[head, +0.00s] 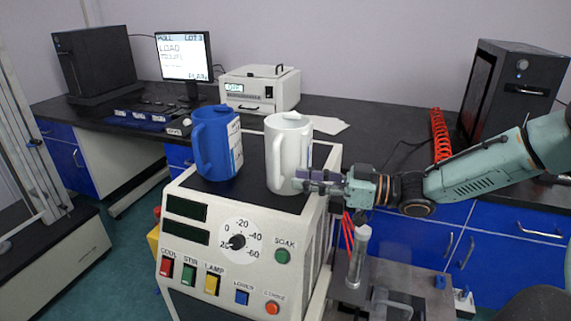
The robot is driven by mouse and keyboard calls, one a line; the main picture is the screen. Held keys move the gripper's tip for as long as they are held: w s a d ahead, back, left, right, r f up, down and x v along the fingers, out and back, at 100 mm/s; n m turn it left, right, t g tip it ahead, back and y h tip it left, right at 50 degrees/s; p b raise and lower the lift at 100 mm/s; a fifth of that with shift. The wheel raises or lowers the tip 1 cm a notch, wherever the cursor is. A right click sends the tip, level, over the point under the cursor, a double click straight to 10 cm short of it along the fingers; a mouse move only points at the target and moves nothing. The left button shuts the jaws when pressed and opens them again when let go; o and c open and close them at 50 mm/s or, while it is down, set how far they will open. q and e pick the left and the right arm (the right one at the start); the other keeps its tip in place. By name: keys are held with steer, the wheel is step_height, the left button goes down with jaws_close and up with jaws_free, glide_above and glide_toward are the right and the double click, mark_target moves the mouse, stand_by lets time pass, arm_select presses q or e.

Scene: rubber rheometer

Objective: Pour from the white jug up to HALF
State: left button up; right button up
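The white jug (291,150) stands upright on the black top of the cream control unit, its handle on the left side. A blue jug (216,145) with a pale label stands to its left, apart from it. My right gripper (306,180) comes in from the right, low against the white jug's right side. Part of it overlaps the jug's lower body; I cannot tell whether the fingers close on it. A clear cylinder (360,244) stands upright on a metal fixture below my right arm. No HALF mark is legible. My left gripper is not in view.
The control unit (238,262) has a dial and coloured buttons on its front. Behind are a monitor (184,58), a white instrument (260,90) and a dark computer case (507,90) on the black bench.

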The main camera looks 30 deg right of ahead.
mark_target(276, 183)
steer(key=shift+w+a+b, duration=0.4)
steer(key=shift+a, duration=0.4)
steer(key=shift+w+a+f+b, duration=0.2)
steer(key=shift+w+a+b, duration=0.2)
steer(key=shift+b, duration=0.3)
steer(key=shift+b+x, duration=0.95)
steer(key=shift+x, duration=0.95)
steer(key=shift+s+r, duration=0.1)
steer(key=shift+s, duration=0.05)
jaws_close()
steer(key=shift+r, duration=0.25)
